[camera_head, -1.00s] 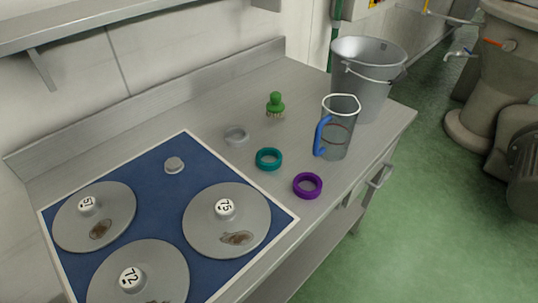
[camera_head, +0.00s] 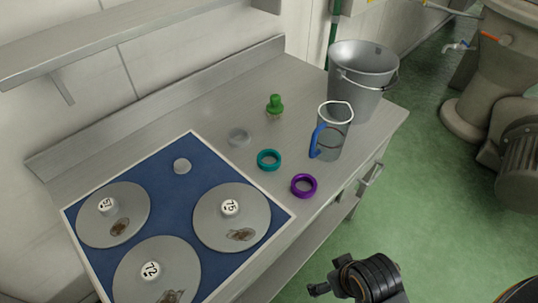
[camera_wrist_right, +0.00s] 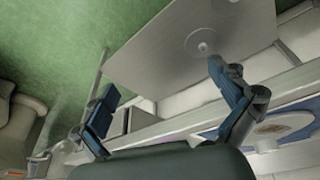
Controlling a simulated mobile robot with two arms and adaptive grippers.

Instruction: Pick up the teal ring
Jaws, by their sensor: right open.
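The teal ring (camera_head: 269,160) lies flat on the steel worktop, between the blue mat and the clear jug, in the head view. A purple ring (camera_head: 303,186) lies nearer the front edge. My right gripper (camera_wrist_right: 162,77) shows in the right wrist view with its two fingers wide apart and nothing between them. In the head view a dark part of my arm shows at the bottom right, over the floor in front of the worktop and well away from the teal ring. I cannot make out the teal ring in the wrist view. My left gripper is not in view.
The blue mat (camera_head: 184,209) bears several grey discs. A wall shelf (camera_head: 130,38) overhangs the back left.

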